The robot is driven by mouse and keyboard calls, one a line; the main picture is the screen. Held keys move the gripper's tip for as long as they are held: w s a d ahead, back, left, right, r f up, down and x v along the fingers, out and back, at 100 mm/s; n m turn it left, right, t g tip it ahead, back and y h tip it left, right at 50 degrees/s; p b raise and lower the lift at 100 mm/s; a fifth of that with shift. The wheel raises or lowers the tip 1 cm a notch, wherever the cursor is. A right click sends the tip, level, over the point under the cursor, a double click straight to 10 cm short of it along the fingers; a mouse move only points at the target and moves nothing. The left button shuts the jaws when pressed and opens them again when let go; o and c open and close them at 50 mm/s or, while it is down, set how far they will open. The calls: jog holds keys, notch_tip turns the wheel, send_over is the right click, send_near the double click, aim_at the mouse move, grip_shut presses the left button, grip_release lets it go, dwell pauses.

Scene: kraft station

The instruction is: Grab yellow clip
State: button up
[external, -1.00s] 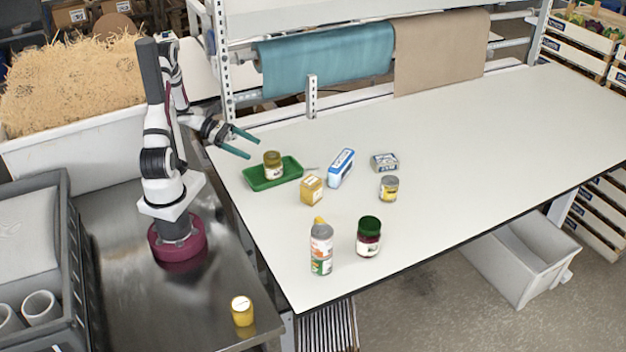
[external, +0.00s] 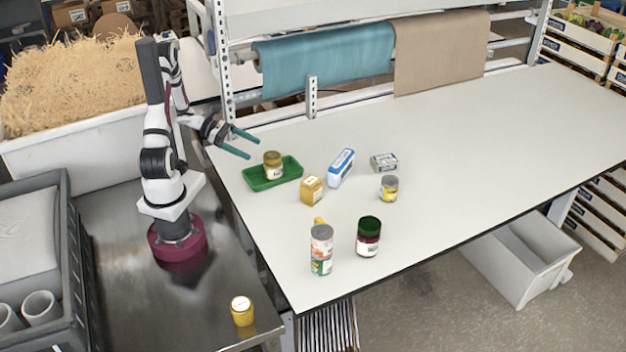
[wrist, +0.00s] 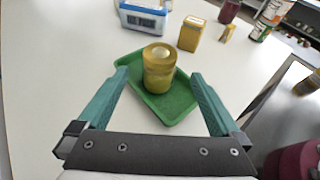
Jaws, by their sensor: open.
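The yellow clip (wrist: 227,32) is a small yellow piece on the white table. In the wrist view it stands near the top, right of the yellow tin. My gripper (external: 243,144) is open and empty, raised over the table's left end, well away from the clip. In the wrist view its teal fingers (wrist: 158,84) spread to either side of a green tray (wrist: 175,100) with an olive-yellow jar (wrist: 159,72) in it.
A yellow tin (external: 312,190), a blue-and-white box (external: 341,168), a flat tin (external: 384,162), a small can (external: 388,188) and a dark red jar with a green lid (external: 368,237) stand around the clip. The table's right side is clear. A yellow jar (external: 242,310) stands on the metal bench.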

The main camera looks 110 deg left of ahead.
jog(key=shift+c, duration=1.2)
